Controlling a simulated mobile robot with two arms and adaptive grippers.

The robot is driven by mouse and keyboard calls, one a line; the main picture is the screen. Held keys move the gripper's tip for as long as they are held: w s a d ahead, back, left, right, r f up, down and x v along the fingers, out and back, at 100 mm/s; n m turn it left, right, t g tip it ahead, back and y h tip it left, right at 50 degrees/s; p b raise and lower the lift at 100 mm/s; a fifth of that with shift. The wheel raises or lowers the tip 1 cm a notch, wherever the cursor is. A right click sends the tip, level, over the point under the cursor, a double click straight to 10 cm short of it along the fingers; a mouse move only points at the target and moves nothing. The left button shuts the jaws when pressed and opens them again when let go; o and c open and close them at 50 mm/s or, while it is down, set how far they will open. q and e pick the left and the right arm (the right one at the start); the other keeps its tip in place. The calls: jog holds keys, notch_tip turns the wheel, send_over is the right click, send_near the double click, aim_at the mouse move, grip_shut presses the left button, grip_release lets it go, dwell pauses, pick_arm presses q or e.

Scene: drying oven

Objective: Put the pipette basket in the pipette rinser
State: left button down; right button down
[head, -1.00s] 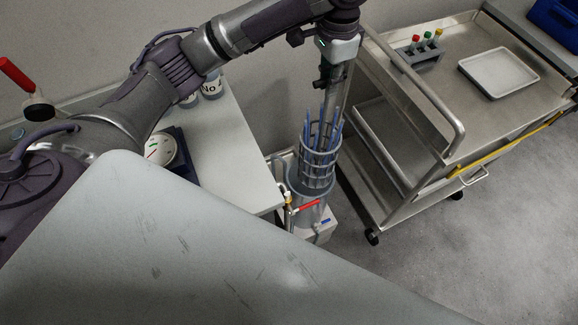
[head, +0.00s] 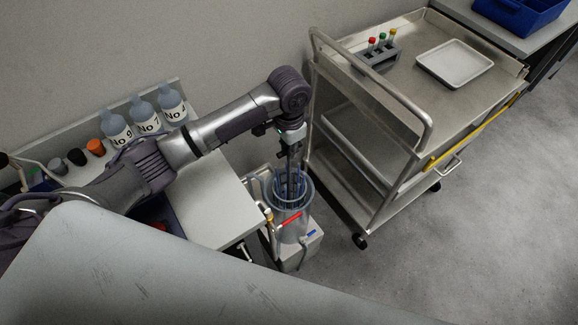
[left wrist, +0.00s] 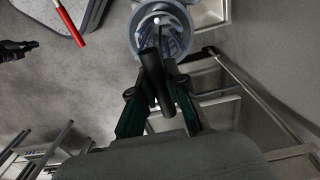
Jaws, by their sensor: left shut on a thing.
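My left gripper (head: 291,160) is directly above, pointing down and shut on the basket's upright handle. In the left wrist view the dark handle (left wrist: 153,72) stands between the fingers, and blue pipettes (left wrist: 172,40) show inside the round rim beyond.
A steel cart (head: 400,150) stands close on the right, with a tube rack (head: 376,58) and white tray (head: 455,63) on top. The white table (head: 215,205) with bottles (head: 145,115) is on the left. A red-handled valve (head: 290,219) is on the rinser's front.

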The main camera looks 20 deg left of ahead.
pick_arm(q)
notch_tip(320, 180, down, 8)
dwell(0.5)
jog(key=shift+f, duration=0.55)
jog(key=c, duration=1.2)
grip_release()
notch_tip(320, 180, up, 13)
jog(key=shift+r, duration=0.15)
